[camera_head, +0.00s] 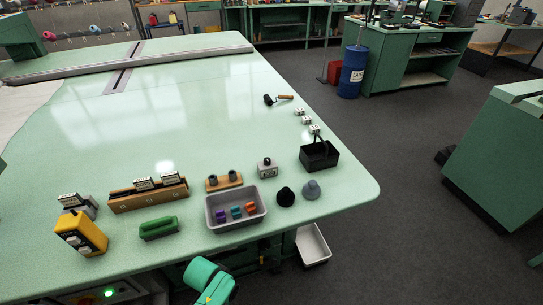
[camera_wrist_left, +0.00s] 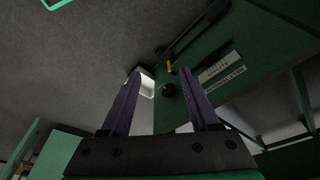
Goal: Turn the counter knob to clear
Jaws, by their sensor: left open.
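I cannot tell for certain which thing is the counter knob. A small grey box with a dark round top (camera_head: 267,168) stands near the front of the green table, behind the grey tray. A teal arm part of mine shows at the bottom of the head view. My right gripper is not in view.
A grey tray (camera_head: 209,220) with coloured pieces, a green block (camera_head: 158,228), a yellow device (camera_head: 80,234) and a black basket (camera_head: 319,163) stand along the table's front. A pale bin (camera_head: 312,244) sits below the edge. The table's middle is clear.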

